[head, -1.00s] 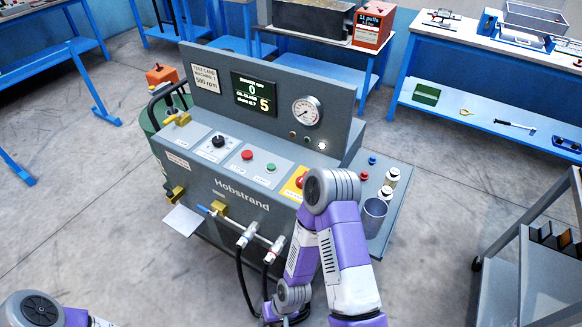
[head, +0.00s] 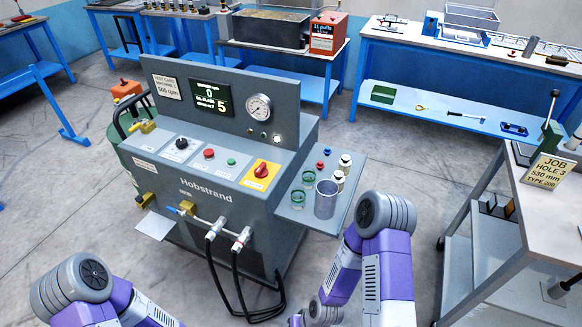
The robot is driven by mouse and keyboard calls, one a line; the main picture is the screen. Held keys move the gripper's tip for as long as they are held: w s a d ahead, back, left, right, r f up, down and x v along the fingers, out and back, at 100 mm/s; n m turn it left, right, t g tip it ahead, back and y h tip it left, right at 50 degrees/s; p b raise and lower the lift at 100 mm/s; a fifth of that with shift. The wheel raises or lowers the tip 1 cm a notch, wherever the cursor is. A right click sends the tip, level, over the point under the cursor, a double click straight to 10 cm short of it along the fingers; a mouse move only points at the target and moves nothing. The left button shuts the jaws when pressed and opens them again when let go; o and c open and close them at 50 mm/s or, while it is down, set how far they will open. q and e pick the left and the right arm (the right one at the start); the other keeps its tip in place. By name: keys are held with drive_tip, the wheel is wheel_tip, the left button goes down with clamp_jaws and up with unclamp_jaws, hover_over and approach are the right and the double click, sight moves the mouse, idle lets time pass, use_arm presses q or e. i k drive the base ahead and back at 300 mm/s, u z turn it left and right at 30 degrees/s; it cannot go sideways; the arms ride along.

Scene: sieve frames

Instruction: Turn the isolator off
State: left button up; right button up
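The isolator is a red rotary knob (head: 261,170) on a yellow plate (head: 260,176), at the right end of the control panel on the grey Hobstrand machine (head: 205,200). Its exact setting is too small to read. The machine's display (head: 210,97) is lit and shows 0 and 5. My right arm comes in at the lower right, in front of the side shelf and apart from the knob. My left arm comes in at the lower left, apart from the machine. Both grippers are outside the picture or hidden behind my arm links.
A side shelf (head: 332,222) holds glass jars, small bottles and a grey cup (head: 325,199). Black hoses (head: 240,290) hang from the machine's front. A trolley with a job sign (head: 549,170) stands at the right. Bare floor lies between machine and trolley.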

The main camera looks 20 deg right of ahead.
sight(261, 172)
drive_tip(key=u, duration=0.25)
drive_tip(key=i, duration=0.65)
drive_tip(key=u, duration=0.45)
